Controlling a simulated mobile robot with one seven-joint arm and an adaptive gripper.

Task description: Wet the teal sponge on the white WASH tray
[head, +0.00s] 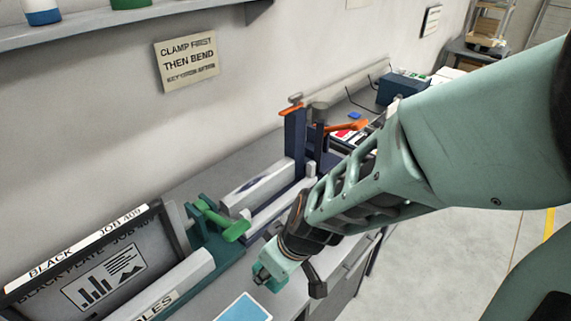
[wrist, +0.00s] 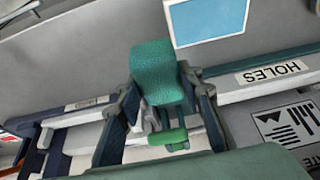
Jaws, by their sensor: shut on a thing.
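The teal sponge (wrist: 160,72) is a block held between the two dark fingers of my gripper (wrist: 163,98) in the wrist view. In the head view, my gripper (head: 289,275) is low at the front of the bench, with teal showing at its end; I cannot clearly tell sponge from gripper there. A white-rimmed tray with a blue inside (head: 240,309) lies at the bottom, to the left of and nearer than the gripper. This tray also shows at the top of the wrist view (wrist: 208,22), apart from the sponge. No WASH label is readable.
A dark blue fixture with orange handles (head: 296,140) stands farther back. The grey bench edge drops to open floor at right.

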